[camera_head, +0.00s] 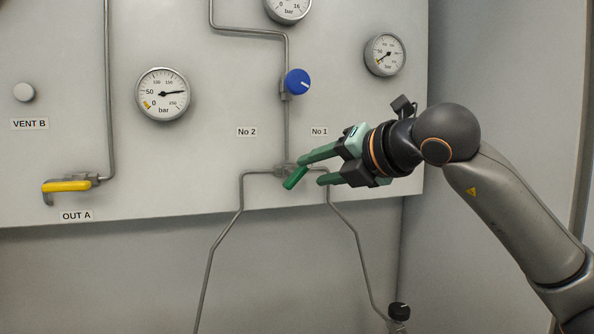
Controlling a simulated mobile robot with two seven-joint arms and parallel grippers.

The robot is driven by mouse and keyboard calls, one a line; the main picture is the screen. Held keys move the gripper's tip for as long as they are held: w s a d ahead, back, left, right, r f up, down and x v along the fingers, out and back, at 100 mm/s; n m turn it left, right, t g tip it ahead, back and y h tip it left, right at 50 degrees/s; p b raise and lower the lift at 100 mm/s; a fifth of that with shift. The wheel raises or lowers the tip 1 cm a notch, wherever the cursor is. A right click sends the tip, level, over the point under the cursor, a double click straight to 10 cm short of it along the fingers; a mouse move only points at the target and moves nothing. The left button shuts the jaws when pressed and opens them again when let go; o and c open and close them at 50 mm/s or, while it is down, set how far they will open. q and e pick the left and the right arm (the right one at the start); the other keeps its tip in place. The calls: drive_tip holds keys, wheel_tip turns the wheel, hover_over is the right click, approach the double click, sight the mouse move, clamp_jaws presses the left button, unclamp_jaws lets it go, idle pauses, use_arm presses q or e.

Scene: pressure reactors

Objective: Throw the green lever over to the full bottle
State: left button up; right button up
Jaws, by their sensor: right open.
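The green lever (294,179) sits on a small grey valve (283,170) where the pipes meet, below the No 2 (247,132) and No 1 (319,132) labels. The lever slants, with its visible end down to the left. My right gripper (311,170) reaches in from the right with its green fingers apart. Its fingertips are close to the lever's right side; I cannot tell whether they touch it. The upper finger partly covers the area around the valve. The bottles are not in view. My left gripper is not in view.
A blue knob (297,82) is above the valve. Gauges are at left (163,94), upper right (384,54), where the needle is low, and top (288,9), cut off. A yellow lever (67,186) is at left. Pipes run below the valve.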

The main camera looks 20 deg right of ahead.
sight(303, 173)
drive_tip(key=p+x, duration=0.1)
drive_tip(key=x, duration=0.5)
drive_tip(key=shift+w+a, duration=0.15)
drive_tip(key=shift+w, duration=0.15)
clamp_jaws()
